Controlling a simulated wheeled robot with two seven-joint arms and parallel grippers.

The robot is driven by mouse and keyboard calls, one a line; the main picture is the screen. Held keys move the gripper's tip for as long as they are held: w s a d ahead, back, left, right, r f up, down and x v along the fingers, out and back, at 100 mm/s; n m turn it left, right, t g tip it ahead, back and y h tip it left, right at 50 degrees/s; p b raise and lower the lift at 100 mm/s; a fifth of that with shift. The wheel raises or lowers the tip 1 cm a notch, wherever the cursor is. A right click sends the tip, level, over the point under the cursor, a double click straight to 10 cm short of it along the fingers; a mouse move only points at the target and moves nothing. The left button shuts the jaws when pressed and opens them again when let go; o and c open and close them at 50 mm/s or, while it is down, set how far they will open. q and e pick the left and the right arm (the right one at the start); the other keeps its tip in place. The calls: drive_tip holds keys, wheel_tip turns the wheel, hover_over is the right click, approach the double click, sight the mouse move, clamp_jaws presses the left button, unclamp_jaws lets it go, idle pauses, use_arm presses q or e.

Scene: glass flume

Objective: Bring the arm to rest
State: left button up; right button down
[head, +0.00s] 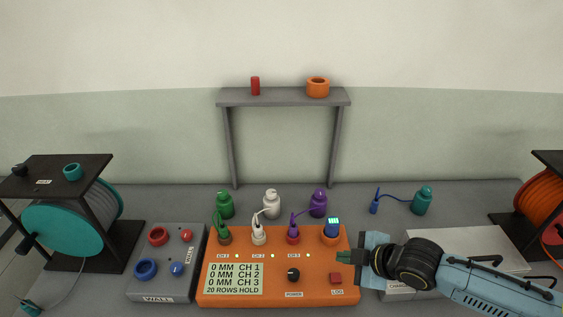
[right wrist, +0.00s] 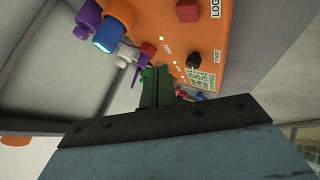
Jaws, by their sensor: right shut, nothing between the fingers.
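My right arm (head: 490,285) comes in from the lower right in the head view. Its gripper (head: 343,258) is at the right edge of the orange logger box (head: 270,303), by the red LOG button (head: 336,278). In the right wrist view the dark green fingers (right wrist: 158,86) are together with nothing between them. The orange box (right wrist: 235,45) fills the upper middle there, with the LOG button (right wrist: 188,11) near the top. I cannot tell whether the fingertips touch the box. My left gripper is not in view.
A grey wall box (head: 165,299) with red and blue parts stands left of the logger. A light box (head: 470,240) lies beneath my arm. Cable reels (head: 62,230) flank the bench; a grey frame (head: 283,98) stands behind.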

drive_tip(key=s+a+r+m, duration=0.2)
drive_tip(key=s+a+m, duration=0.3)
drive_tip(key=s+a, duration=0.3)
drive_tip(key=s+d+f+m+g+h, duration=0.25)
drive_tip(key=s+d+m+h, duration=0.35)
drive_tip(key=s+d+m, duration=0.7)
drive_tip(key=s+d+f+n+g+b, duration=0.1)
drive_tip(key=s+f+b, duration=0.2)
drive_tip(key=f, duration=1.3)
drive_tip(key=s+d+f+n+g+b, duration=0.1)
drive_tip(key=s+d+f+b, duration=0.15)
drive_tip(key=f, duration=1.25)
drive_tip(key=s+d+f+g+b, duration=0.1)
drive_tip(key=s+f+b, duration=0.3)
drive_tip(key=s+f, duration=1.1)
wheel_tip(320, 180, down, 3)
drive_tip(key=shift+s+d+n, duration=0.3)
drive_tip(key=shift+s+d, duration=0.05)
drive_tip(key=shift+d, duration=0.25)
